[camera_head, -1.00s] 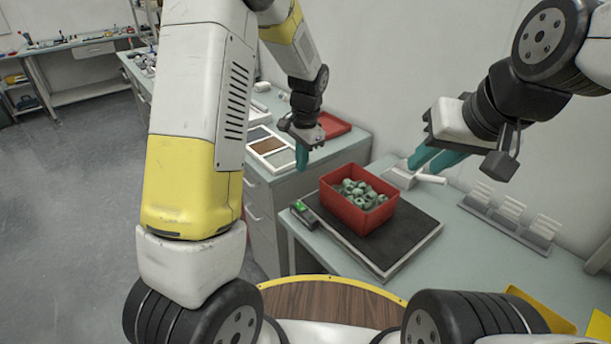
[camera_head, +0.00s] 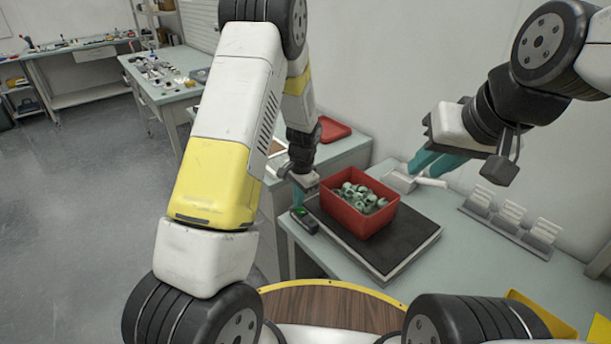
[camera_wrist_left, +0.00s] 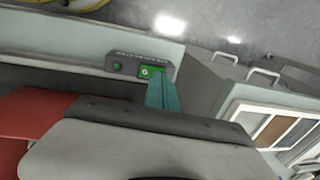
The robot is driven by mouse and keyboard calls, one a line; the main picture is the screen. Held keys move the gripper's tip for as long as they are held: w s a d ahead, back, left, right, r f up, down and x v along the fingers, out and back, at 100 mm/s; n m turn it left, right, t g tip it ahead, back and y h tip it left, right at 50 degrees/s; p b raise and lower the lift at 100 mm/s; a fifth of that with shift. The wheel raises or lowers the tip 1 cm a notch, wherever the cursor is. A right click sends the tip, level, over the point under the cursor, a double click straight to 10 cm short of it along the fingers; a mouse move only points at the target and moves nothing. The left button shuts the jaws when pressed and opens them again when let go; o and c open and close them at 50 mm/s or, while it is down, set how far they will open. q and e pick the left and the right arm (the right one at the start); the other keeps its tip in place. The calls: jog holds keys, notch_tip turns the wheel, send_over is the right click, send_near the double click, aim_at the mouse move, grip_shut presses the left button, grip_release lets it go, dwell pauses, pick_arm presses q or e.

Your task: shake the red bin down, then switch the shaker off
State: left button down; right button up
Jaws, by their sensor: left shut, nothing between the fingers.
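The red bin (camera_head: 362,220) stands on the black top of the shaker (camera_head: 405,245) and holds a heap of grey-green ring-like parts (camera_head: 360,197). The shaker's switch box (camera_head: 305,220) is at its left corner and shows green. In the left wrist view, a green rocker (camera_wrist_left: 152,71) and a round green lamp or button (camera_wrist_left: 118,66) show on the box. My left gripper (camera_head: 296,197) is shut and empty, pointing down just above the box. Its teal fingertips (camera_wrist_left: 162,92) overlap the rocker's edge in the wrist view; contact is unclear. My right gripper (camera_head: 427,161) is open behind the bin.
A pale handled tool (camera_head: 425,182) lies behind the bin, below my right gripper. A grey rack (camera_head: 510,222) stands at the right. A red tray (camera_head: 332,130) is on the cabinet behind.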

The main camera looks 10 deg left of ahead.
pick_arm(q)
jog(key=shift+f, duration=0.35)
jog(key=shift+a+f, duration=0.1)
jog(key=shift+f, duration=0.1)
jog(key=shift+s+d+r, duration=0.2)
jog(key=shift+s+d, duration=0.35)
jog(key=shift+d, duration=0.05)
dwell(0.3)
